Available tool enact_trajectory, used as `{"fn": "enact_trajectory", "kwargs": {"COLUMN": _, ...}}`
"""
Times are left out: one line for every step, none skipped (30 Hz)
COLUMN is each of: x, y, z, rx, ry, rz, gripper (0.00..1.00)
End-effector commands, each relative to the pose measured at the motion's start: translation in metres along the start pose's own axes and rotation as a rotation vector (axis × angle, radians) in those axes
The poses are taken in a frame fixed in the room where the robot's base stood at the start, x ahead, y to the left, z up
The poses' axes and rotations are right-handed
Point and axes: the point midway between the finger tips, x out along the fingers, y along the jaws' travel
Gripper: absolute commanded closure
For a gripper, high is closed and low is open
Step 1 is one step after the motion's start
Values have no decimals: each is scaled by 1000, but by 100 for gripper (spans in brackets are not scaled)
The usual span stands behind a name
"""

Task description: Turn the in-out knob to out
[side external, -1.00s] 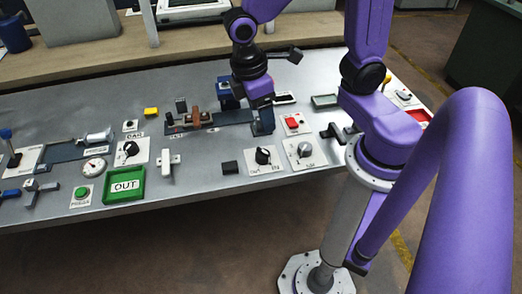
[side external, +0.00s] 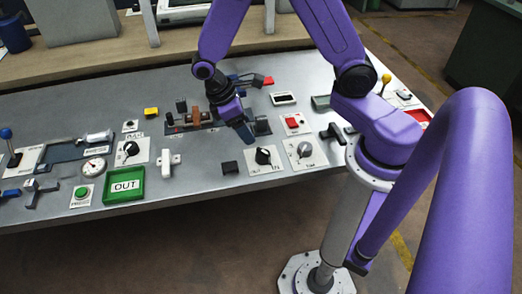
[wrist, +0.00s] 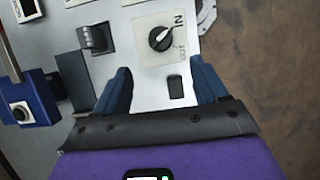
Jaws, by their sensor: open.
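The in-out knob (side external: 263,156) is a round black knob on a white plate near the table's front edge. In the wrist view, the knob (wrist: 160,38) has a white pointer line slanting up and right toward the IN label (wrist: 178,20); the OUT label (wrist: 183,52) is lower. My gripper (side external: 246,138) is over the table, behind and to the left of the knob in the side view. In the wrist view, my gripper (wrist: 160,68) has its two blue fingers wide apart and empty, with the knob beyond the fingertips. The fingers do not touch the knob.
A small black block (side external: 230,167) sits left of the knob plate and shows near the right finger in the wrist view (wrist: 175,88). A grey dial (side external: 304,149) is right of the knob. A red button (side external: 292,122) is behind it. A black bracket (wrist: 93,38) stands nearby.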

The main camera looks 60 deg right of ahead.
Motion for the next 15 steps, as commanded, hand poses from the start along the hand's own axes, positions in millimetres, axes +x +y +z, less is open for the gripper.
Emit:
{"fn": "enact_trajectory", "kwargs": {"x": 11, "y": 0, "z": 1, "rx": 0, "ry": -7, "rz": -2, "gripper": 28}}
{"fn": "enact_trajectory", "kwargs": {"x": 16, "y": 0, "z": 1, "rx": 0, "ry": -7, "rz": -2, "gripper": 28}}
{"fn": "enact_trajectory", "kwargs": {"x": 24, "y": 0, "z": 1, "rx": -1, "ry": -7, "rz": -2, "gripper": 28}}
{"fn": "enact_trajectory", "kwargs": {"x": 30, "y": 0, "z": 1, "rx": -1, "ry": -6, "rz": -2, "gripper": 28}}
{"fn": "enact_trajectory", "kwargs": {"x": 35, "y": 0, "z": 2, "rx": 0, "ry": -6, "rz": -3, "gripper": 28}}
{"fn": "enact_trajectory", "kwargs": {"x": 42, "y": 0, "z": 1, "rx": 0, "ry": -6, "rz": -2, "gripper": 28}}
{"fn": "enact_trajectory", "kwargs": {"x": 47, "y": 0, "z": 1, "rx": 0, "ry": -5, "rz": -2, "gripper": 28}}
{"fn": "enact_trajectory", "kwargs": {"x": 52, "y": 0, "z": 1, "rx": 0, "ry": -6, "rz": -2, "gripper": 28}}
{"fn": "enact_trajectory", "kwargs": {"x": 60, "y": 0, "z": 2, "rx": 0, "ry": -6, "rz": -2, "gripper": 28}}
{"fn": "enact_trajectory", "kwargs": {"x": 65, "y": 0, "z": 2, "rx": -1, "ry": -6, "rz": -2, "gripper": 28}}
{"fn": "enact_trajectory", "kwargs": {"x": 69, "y": 0, "z": 1, "rx": -2, "ry": -6, "rz": -1, "gripper": 28}}
{"fn": "enact_trajectory", "kwargs": {"x": 76, "y": 0, "z": 1, "rx": 0, "ry": -5, "rz": -1, "gripper": 28}}
{"fn": "enact_trajectory", "kwargs": {"x": 80, "y": 0, "z": 1, "rx": 1, "ry": -5, "rz": -2, "gripper": 28}}
{"fn": "enact_trajectory", "kwargs": {"x": 85, "y": 0, "z": 1, "rx": 1, "ry": -5, "rz": -2, "gripper": 28}}
{"fn": "enact_trajectory", "kwargs": {"x": 90, "y": -1, "z": 1, "rx": 0, "ry": -5, "rz": -2, "gripper": 28}}
